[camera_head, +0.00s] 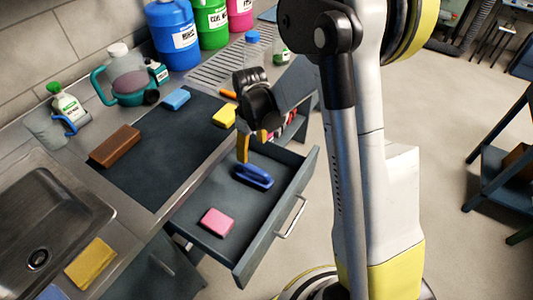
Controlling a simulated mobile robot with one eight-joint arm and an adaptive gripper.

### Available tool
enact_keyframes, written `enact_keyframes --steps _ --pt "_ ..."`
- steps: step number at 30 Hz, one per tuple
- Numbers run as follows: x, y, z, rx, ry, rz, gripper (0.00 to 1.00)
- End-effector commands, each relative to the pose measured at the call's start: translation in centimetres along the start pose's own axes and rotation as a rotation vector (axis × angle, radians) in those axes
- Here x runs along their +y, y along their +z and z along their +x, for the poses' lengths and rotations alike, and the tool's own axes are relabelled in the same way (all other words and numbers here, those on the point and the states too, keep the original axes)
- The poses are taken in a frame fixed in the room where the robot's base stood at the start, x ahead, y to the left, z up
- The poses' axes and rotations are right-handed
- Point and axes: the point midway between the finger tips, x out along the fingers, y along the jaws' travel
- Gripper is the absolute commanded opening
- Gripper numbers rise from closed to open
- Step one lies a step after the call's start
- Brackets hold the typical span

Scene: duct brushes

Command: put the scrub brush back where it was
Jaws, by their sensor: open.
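A blue scrub brush (253,177) with a raised handle lies in the open drawer (222,254), towards its back right. My gripper (252,147), black with yellow-orange fingers, points down above the drawer, just behind and above the brush. It is open and seems to hold nothing. I cannot tell exactly how high the fingertips are above the brush. A pink sponge (216,222) lies in the same drawer, nearer its front left.
On the counter's dark mat (165,150) are a brown block (115,146), a blue sponge (176,99) and a yellow sponge (224,115). A sink (40,215) is at left. Jugs and bottles line the back. The drawer middle has free room.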

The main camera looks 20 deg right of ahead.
Motion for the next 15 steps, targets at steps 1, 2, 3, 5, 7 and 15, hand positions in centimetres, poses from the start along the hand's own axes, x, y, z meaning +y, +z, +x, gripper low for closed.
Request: enact_keyframes --steps 1,2,3,5,7,15 --pt "-0.4 0.6 -2.2 0.023 0.015 0.026 0.72" --pt "-0.7 0.9 -3.6 0.04 0.025 0.046 0.72" --pt "-1.0 1.5 -5.5 0.065 0.04 0.075 0.72" --pt "-1.6 2.4 -8.3 0.107 0.062 0.122 0.72" --pt "-2.5 3.6 -11.1 0.156 0.085 0.176 0.72" --pt "-6.6 9.8 -18.3 0.358 0.147 0.378 0.72"
